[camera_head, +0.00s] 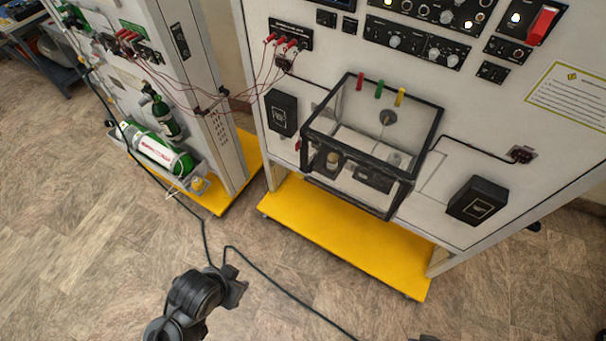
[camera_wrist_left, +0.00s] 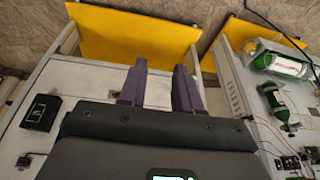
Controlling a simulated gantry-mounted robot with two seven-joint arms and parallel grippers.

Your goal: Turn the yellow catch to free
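A small yellow tab (camera_head: 400,96) stands at the top of a clear, black-framed box (camera_head: 416,160) on the right panel, beside a green tab (camera_head: 379,90) and a red tab (camera_head: 360,81). A small yellowish piece (camera_head: 198,184) also shows at the end of the cylinder tray. I cannot tell which one is the catch, or how it is turned. My left gripper (camera_head: 234,288) is over the floor, well apart from both. In the left wrist view its two fingers (camera_wrist_left: 160,80) are spread with nothing between them. My right gripper is not in view.
The right panel (camera_head: 470,120) stands on a yellow base (camera_head: 345,238). The left panel (camera_head: 110,75) carries green cylinders (camera_head: 160,150), and red leads (camera_head: 220,92) link the panels. A black cable (camera_head: 290,290) crosses the floor. Open floor lies in front.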

